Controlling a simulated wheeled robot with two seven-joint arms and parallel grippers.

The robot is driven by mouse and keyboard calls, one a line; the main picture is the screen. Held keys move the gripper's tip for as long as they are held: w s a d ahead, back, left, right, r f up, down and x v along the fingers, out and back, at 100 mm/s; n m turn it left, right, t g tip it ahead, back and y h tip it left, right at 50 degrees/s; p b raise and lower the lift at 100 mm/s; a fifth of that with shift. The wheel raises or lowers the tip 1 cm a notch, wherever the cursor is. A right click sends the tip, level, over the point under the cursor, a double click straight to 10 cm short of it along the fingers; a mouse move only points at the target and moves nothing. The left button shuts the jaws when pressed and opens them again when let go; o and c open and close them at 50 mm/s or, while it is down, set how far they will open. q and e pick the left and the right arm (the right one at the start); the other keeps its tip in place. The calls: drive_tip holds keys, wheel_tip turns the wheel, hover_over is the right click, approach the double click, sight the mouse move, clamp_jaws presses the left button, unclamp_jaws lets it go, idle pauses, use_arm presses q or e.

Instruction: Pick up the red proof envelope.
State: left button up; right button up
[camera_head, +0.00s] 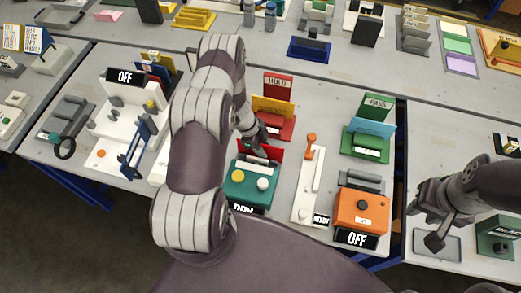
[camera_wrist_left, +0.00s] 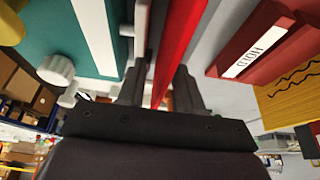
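The red proof envelope (camera_head: 275,152) stands upright behind the teal block with knobs (camera_head: 248,186), partly hidden by my left gripper (camera_head: 257,147). In the left wrist view, the red envelope (camera_wrist_left: 178,45) runs as a thin red panel between the two fingers of my left gripper (camera_wrist_left: 160,88). The fingers stand on either side of it, nearer on the right, with a gap on the left. My right gripper (camera_head: 427,223) is apart with spread fingers and empty, above a grey tray at the right.
A red HOLD stand (camera_head: 278,85) with a yellow card is just behind my left gripper. A green PASS stand (camera_head: 368,140), a white lever plate (camera_head: 311,180) and an orange OFF box (camera_head: 361,210) stand to the right. A white plotter (camera_head: 125,125) is at left.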

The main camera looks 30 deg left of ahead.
use_arm(q)
drive_tip(key=shift+f, duration=0.1)
drive_tip(key=shift+a, duration=0.1)
clamp_jaws()
